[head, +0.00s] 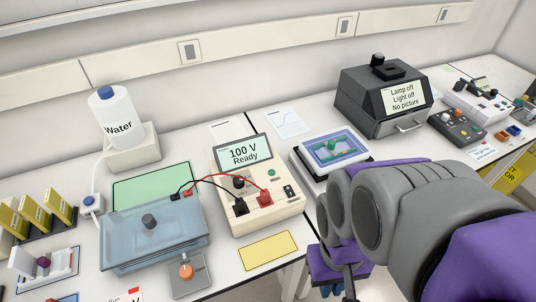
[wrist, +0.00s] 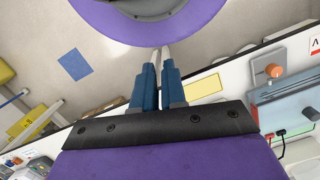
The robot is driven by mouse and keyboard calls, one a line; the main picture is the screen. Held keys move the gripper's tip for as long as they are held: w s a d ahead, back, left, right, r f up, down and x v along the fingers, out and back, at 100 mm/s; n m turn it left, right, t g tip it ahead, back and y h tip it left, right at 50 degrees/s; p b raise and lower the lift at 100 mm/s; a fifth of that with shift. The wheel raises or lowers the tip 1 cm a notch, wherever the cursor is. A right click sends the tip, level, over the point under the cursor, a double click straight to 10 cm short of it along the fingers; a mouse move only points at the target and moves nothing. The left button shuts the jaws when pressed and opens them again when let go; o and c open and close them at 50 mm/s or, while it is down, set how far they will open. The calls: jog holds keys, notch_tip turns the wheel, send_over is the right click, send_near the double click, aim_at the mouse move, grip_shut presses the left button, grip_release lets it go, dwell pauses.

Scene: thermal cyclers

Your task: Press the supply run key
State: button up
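The power supply (head: 255,218) is a cream box on the bench, left of the middle of the head view. Its tilted screen (head: 244,151) reads "100 V Ready". Its panel has a small green key (head: 271,173), a black knob (head: 239,182) and a dark switch (head: 289,191). No run label is legible. My gripper (head: 331,291) hangs low at the bottom of the head view, in front of the bench and apart from the supply. In the wrist view my gripper's fingers (wrist: 160,52) lie close together with nothing visible between them; whether they touch is unclear.
Black and red leads join the supply to a blue-lidded tank (head: 155,235). An orange knob box (head: 187,273) and a yellow card (head: 267,250) lie in front. An imaging tray (head: 332,151) and a dark hooded box (head: 385,97) stand to the right. Space above the supply is clear.

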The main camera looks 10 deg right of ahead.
grip_shut()
dwell(0.6)
dwell(0.4)
